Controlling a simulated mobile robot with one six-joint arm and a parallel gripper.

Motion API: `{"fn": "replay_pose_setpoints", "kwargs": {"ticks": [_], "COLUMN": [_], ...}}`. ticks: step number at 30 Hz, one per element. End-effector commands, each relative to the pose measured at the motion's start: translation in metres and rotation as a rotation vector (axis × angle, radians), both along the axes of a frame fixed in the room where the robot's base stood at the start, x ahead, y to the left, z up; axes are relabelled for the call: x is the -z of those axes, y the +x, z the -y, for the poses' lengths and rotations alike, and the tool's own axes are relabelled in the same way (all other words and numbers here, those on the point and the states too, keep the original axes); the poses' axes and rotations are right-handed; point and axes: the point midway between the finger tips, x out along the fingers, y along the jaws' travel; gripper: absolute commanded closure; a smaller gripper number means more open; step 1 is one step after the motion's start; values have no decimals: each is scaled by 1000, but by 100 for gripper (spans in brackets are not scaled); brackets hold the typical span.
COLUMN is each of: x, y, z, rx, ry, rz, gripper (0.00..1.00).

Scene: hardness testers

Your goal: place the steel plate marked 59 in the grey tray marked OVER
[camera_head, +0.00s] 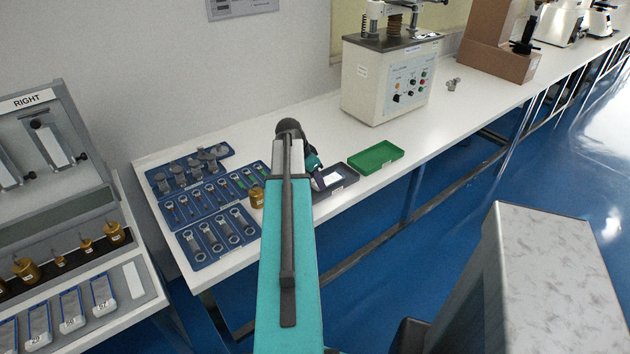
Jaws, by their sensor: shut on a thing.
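The grey tray (352,178) lies on the white bench, right of my arm. Its front label is too small to read. A pale, bright steel plate (333,179) shows inside the tray's outline; its number cannot be read, and I cannot tell if it touches the tray floor. My gripper (319,181) is at the tray's left side, pointing down and shut on the plate. My teal arm hides part of the gripper and the tray's left end.
A green tray (376,157) sits right behind the grey one. Blue tool trays (205,215) and a brass weight (257,197) are on the left. A tester (388,80) stands behind. A panel at left holds several numbered plates (72,310). The bench is clear right of the green tray.

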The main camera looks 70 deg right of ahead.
Motion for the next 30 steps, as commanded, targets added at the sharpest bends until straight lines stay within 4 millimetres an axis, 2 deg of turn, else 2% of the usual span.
{"fn": "replay_pose_setpoints", "kwargs": {"ticks": [5, 17, 18, 20, 21, 30], "x": [8, 11, 11, 11, 11, 10], "y": [0, -1, -1, -1, -1, -1], "z": [0, 1, 0, 0, 0, 1], "rx": [0, 1, 1, 1, 1, 2], "ry": [-1, -1, 0, 0, 0, 0], "rz": [-1, 0, 0, 0, 0, 1], "gripper": [88, 88, 54, 44, 41, 41]}}
